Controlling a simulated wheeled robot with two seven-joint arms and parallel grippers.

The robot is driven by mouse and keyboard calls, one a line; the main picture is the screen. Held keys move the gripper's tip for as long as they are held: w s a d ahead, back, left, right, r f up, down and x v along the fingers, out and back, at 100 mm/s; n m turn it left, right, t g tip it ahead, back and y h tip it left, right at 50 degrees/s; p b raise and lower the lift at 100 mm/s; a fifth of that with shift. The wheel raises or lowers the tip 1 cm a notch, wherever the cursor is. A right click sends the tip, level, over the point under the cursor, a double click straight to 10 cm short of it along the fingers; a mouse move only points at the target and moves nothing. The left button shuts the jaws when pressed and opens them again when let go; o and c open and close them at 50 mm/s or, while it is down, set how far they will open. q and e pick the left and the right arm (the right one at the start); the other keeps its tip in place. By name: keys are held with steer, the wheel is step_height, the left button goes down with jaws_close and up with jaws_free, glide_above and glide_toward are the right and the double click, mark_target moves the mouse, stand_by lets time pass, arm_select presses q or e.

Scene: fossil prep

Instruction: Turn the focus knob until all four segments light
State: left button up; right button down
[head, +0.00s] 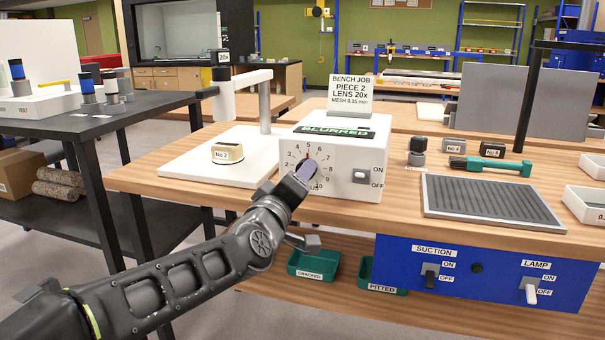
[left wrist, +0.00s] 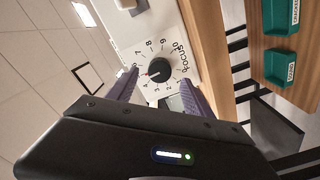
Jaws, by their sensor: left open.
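The white microscope control box (head: 345,150) stands on the wooden bench, its strip display (head: 335,130) reading BLURRED. I cannot make out lit segments. The black focus knob (left wrist: 159,69) sits on the numbered dial on the box's front; its red mark points near 5. In the head view my gripper mostly covers the knob. My left gripper (head: 299,178) is at the dial. In the left wrist view its open fingers (left wrist: 159,78) stand on either side of the knob, with gaps visible. The right gripper is not in view.
A microscope base (head: 190,168) with piece No 2 (head: 227,153) is left of the box. An ON/OFF switch (head: 361,175) sits right of the dial. A dark ribbed mat (head: 490,203) and green tool (head: 490,166) lie to the right.

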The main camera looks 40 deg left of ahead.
arm_select(q)
steer(key=v, duration=0.3)
stand_by(0.5)
steer(key=m+p, duration=1.1)
steer(key=shift+r, duration=0.1)
